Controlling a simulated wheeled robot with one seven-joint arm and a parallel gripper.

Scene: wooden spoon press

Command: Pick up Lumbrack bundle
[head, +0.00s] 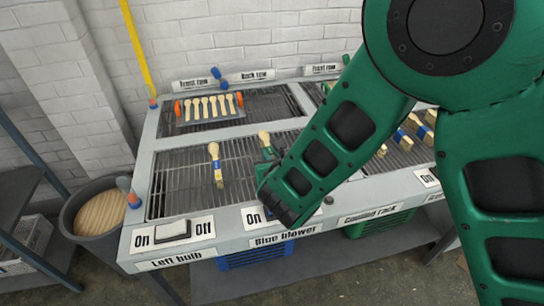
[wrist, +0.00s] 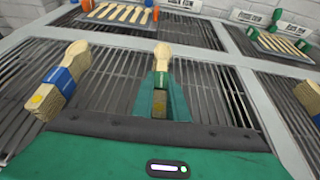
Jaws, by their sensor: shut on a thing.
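My gripper (wrist: 161,100) has its two green fingers shut on a bundle of wooden spoons (wrist: 162,52), over the front left grate. In the head view the heads of this held bundle (head: 264,138) show just past my gripper (head: 266,160). I cannot tell whether it touches the grate. A second bundle (wrist: 62,78) with a blue band lies to the left, apart from my gripper. It also shows in the head view (head: 215,165). No Lumbrack name is readable on either bundle.
A rack of spoons with orange ends (head: 208,108) sits on the back left grate. More bundles (head: 405,138) lie on the right grate, partly behind my arm. A rocker switch (head: 174,230) is on the front edge. A bin (head: 85,220) stands left of the table.

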